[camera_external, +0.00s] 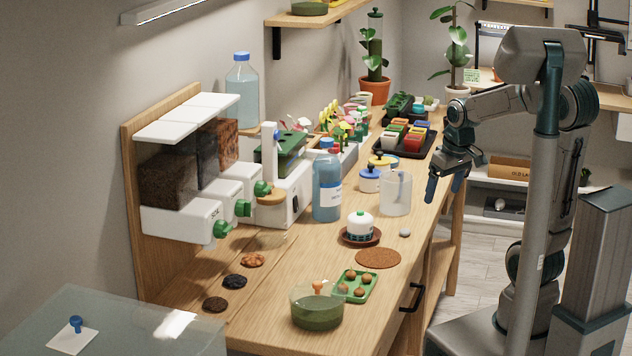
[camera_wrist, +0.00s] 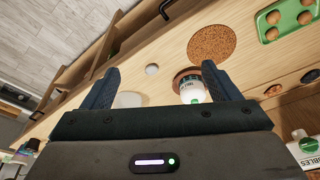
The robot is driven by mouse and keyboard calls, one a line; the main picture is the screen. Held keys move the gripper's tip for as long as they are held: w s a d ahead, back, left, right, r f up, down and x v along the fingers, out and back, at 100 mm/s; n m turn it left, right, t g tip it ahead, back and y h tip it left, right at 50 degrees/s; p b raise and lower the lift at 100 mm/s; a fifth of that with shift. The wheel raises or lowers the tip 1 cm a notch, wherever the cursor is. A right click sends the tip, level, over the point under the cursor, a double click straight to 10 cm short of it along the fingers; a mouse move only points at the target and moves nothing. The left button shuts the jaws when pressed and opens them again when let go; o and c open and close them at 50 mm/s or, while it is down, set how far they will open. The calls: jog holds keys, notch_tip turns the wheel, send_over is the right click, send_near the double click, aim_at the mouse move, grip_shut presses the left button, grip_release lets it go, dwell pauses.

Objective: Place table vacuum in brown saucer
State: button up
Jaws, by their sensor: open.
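The table vacuum (camera_external: 360,223), a small white round thing with a dark band and a green knob, stands upright in the brown saucer (camera_external: 344,238) on the wooden bench. My gripper (camera_external: 447,184) is open and empty. It hangs above the bench's right edge, apart from and to the right of the vacuum. Its fingers also show in the wrist view (camera_wrist: 160,72).
A cork mat (camera_external: 378,258) and a small grey pebble-like thing (camera_external: 405,232) lie near the saucer. A translucent jug (camera_external: 396,194) and a blue bottle (camera_external: 327,185) stand behind it. A green tray (camera_external: 357,286) and a green bowl (camera_external: 317,306) are in front.

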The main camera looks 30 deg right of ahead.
jog(key=s+d+f+m, duration=0.2)
jog(key=s+d+m, duration=0.1)
jog(key=s, duration=0.6)
jog(key=shift+d+f+h, duration=0.2)
jog(key=shift+f+h, duration=0.05)
jog(key=shift+h, duration=0.15)
